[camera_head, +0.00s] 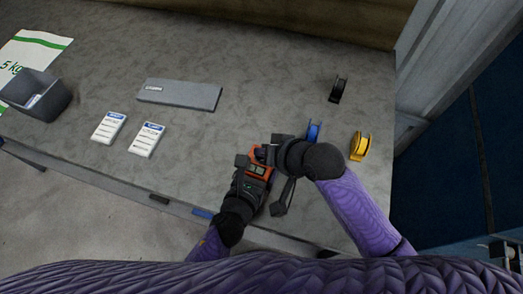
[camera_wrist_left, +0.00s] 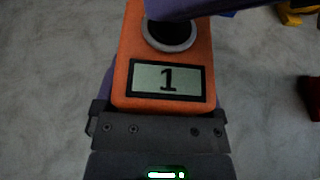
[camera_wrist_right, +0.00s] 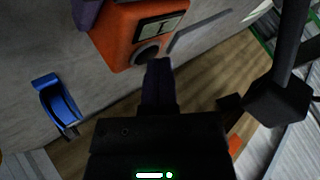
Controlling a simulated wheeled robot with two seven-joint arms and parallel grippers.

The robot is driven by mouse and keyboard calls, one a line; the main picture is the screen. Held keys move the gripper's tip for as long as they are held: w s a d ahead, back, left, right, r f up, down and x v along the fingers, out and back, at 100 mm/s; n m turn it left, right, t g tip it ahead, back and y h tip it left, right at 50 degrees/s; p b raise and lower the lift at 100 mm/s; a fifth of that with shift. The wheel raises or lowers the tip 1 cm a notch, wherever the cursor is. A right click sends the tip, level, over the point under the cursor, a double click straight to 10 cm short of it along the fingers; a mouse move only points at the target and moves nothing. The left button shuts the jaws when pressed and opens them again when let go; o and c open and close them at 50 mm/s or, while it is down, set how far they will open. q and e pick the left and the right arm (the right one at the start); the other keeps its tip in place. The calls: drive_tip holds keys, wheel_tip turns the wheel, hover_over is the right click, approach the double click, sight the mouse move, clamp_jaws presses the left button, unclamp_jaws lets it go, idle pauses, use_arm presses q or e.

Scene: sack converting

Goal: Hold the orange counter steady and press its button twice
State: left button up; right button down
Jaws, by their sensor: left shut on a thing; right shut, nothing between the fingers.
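The orange counter (camera_head: 258,170) is near the table's front edge, gripped by my left gripper (camera_head: 252,172). In the left wrist view the counter (camera_wrist_left: 125,60) shows the digit 1 on its display (camera_wrist_left: 168,79). Its dark round button (camera_wrist_left: 170,36) with a grey ring is partly covered by a dark finger from above. My right gripper (camera_head: 264,153) is shut and empty, at the counter's far end. In the right wrist view its closed fingertips (camera_wrist_right: 158,66) are at the edge of the button (camera_wrist_right: 147,55); I cannot tell whether they touch it.
Two white cards (camera_head: 147,139), a grey flat box (camera_head: 180,94), a grey bin (camera_head: 36,95) and a 5 kg sack (camera_head: 40,42) lie left. The table's middle is clear.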

idle(0.4)
drive_tip(key=shift+r, duration=0.85)
drive_tip(key=shift+r, duration=2.55)
wheel_tip(320, 180, up, 4)
drive_tip(key=shift+f, duration=0.1)
idle(0.4)
drive_tip(key=shift+f, duration=0.15)
drive_tip(key=shift+f, duration=4.3)
